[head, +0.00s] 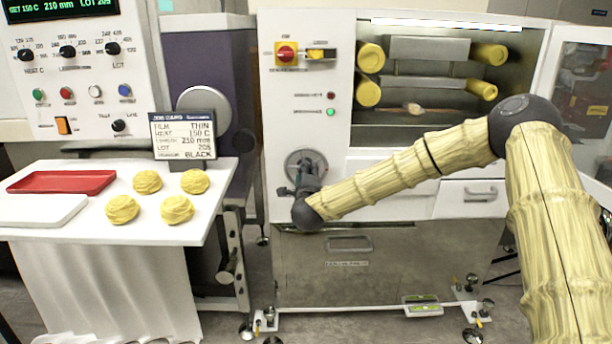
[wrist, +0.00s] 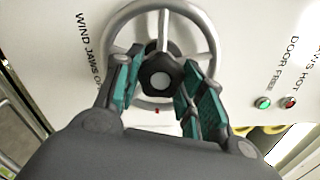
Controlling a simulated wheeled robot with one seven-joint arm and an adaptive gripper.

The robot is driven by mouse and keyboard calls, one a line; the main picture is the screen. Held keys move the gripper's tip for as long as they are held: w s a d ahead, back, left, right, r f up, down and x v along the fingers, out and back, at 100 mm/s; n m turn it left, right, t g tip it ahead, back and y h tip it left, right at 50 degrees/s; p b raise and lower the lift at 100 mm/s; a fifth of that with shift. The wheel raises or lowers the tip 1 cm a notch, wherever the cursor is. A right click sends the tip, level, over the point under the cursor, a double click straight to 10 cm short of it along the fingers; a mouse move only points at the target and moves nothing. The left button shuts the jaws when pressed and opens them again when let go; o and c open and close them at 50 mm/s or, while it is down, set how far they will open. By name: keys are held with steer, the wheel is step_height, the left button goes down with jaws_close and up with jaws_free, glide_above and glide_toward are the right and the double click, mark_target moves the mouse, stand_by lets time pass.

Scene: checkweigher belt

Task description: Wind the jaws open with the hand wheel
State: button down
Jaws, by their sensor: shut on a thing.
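The hand wheel (head: 290,157) is a grey metal wheel on the white front of the machine, below the lamps. In the wrist view its rim (wrist: 213,35) and dark hub (wrist: 146,71) face me, beside lettering that starts "WIND JAWS". My gripper (head: 306,172) is at the wheel; in the wrist view (wrist: 162,82) its teal-padded fingers stand either side of the hub and are shut on it. Inside the machine's open chamber, the upper grey bar (head: 428,48) and lower grey bar (head: 430,83) are apart; I cannot tell surely that these are the jaws.
Yellow rollers (head: 370,57) flank the bars, and a small brownish item (head: 414,109) lies below. A glazed door (head: 590,95) stands open at right. A green lamp (head: 330,112) and red lamp (head: 331,95) sit above the wheel. A white table (head: 95,225) is at left.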

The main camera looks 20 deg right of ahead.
steer(key=shift+d+f, duration=0.1)
steer(key=c, duration=0.9)
jaws_free()
steer(key=shift+s, duration=0.15)
steer(key=v, duration=1.1)
steer(key=shift+s, duration=0.35)
steer(key=shift+a, duration=0.25)
